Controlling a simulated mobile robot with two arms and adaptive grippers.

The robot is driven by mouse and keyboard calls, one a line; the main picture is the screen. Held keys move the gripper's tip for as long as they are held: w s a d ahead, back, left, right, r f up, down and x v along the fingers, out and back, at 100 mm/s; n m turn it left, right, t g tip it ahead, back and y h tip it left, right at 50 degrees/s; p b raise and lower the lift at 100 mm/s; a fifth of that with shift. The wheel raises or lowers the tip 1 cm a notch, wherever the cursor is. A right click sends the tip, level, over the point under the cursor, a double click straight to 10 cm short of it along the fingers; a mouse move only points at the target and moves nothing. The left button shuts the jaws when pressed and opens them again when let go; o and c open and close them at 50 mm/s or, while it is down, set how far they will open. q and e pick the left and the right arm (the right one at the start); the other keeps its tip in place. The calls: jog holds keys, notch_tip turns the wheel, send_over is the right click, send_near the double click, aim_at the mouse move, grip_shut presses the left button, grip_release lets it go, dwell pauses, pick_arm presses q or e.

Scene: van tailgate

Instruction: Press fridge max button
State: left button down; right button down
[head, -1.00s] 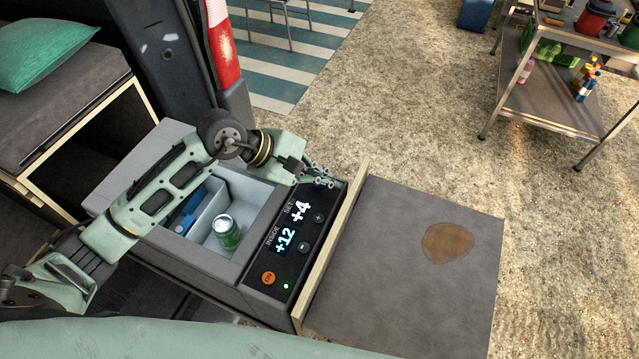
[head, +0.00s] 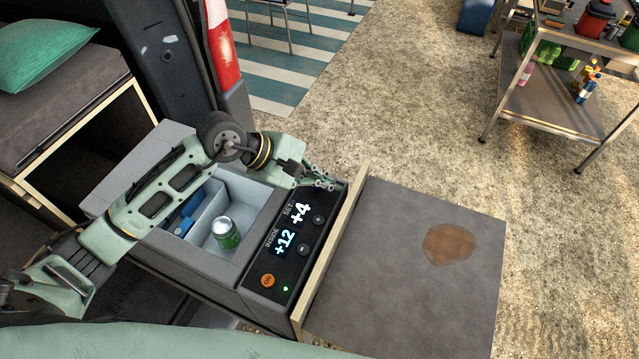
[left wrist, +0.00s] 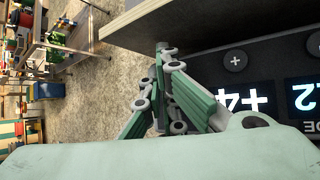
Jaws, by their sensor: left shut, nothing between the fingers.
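The fridge (head: 168,258) is an open grey cool box in the van. Its black control panel (head: 265,262) reads INSIDE +12 and SET +4. The panel has a round plus button (head: 318,219), a round minus button (head: 303,249), an orange ON button (head: 267,281) and a lit green light. No button marked max is visible; the panel's far end is hidden behind my gripper. My left gripper (head: 326,181) is shut and empty over that far end. In the left wrist view its fingers (left wrist: 166,88) are beside the plus button (left wrist: 235,60); contact cannot be told. My right gripper is out of view.
A green can (head: 226,235) and a blue item stand inside the fridge. A wooden edge (head: 330,250) borders the panel, with a grey board (head: 400,270) with a brown stain beyond it. A metal shelf cart (head: 550,100) stands at the back right.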

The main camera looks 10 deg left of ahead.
pick_arm(q)
jog(key=shift+f, duration=0.2)
dwell(0.3)
dwell(0.3)
jog(key=shift+r, duration=0.85)
jog(key=shift+r+p, duration=1)
jog(key=shift+r, duration=1.45)
